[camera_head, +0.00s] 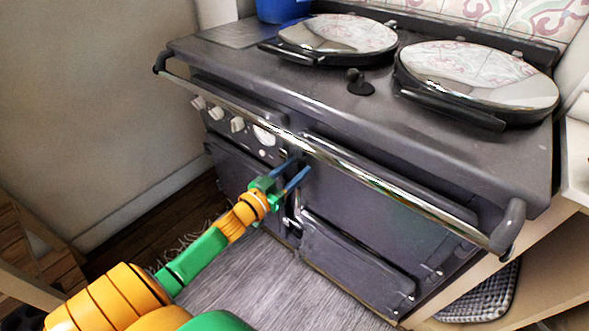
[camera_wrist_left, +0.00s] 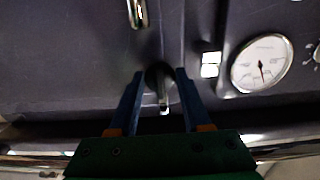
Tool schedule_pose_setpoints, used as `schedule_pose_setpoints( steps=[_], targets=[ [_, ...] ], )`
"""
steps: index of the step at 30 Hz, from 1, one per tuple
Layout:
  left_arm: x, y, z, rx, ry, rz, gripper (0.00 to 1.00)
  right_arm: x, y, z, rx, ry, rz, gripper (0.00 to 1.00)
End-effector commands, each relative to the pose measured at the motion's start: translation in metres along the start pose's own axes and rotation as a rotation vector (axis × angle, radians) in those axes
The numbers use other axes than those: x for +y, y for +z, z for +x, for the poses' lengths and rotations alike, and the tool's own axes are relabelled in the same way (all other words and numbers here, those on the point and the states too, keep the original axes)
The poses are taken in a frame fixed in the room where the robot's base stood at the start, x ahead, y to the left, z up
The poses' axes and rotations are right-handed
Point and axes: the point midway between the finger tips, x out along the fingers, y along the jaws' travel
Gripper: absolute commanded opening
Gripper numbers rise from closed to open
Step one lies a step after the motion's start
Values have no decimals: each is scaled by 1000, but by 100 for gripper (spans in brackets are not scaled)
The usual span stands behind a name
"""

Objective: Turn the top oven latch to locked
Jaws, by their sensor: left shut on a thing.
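The black cooker's top oven door (camera_head: 375,196) is closed, below the chrome rail. My left gripper (camera_head: 297,169) reaches under the rail to that door's left edge. In the left wrist view, the top oven latch (camera_wrist_left: 162,92), a dark knob with a bright tip, lies between its blue fingers (camera_wrist_left: 158,82). The gripper is shut on this latch. In the head view the fingers mostly hide the latch, so its turned position is hard to read. My right gripper is out of view.
The chrome rail (camera_head: 365,176) runs across the front, just above my left gripper. A dial gauge (camera_wrist_left: 262,63) and a second chrome latch (camera_wrist_left: 137,13) are close by. The lower door (camera_head: 350,262) is closed. The floor in front is clear.

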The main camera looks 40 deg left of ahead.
Motion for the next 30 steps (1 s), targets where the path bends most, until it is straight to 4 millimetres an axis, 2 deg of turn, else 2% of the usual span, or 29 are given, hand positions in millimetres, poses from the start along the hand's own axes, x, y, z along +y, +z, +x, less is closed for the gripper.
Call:
schedule_pose_setpoints(
  steps=[30],
  targets=[
    [1,0,0,-2,1,-40,0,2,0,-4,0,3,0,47]
  ],
)
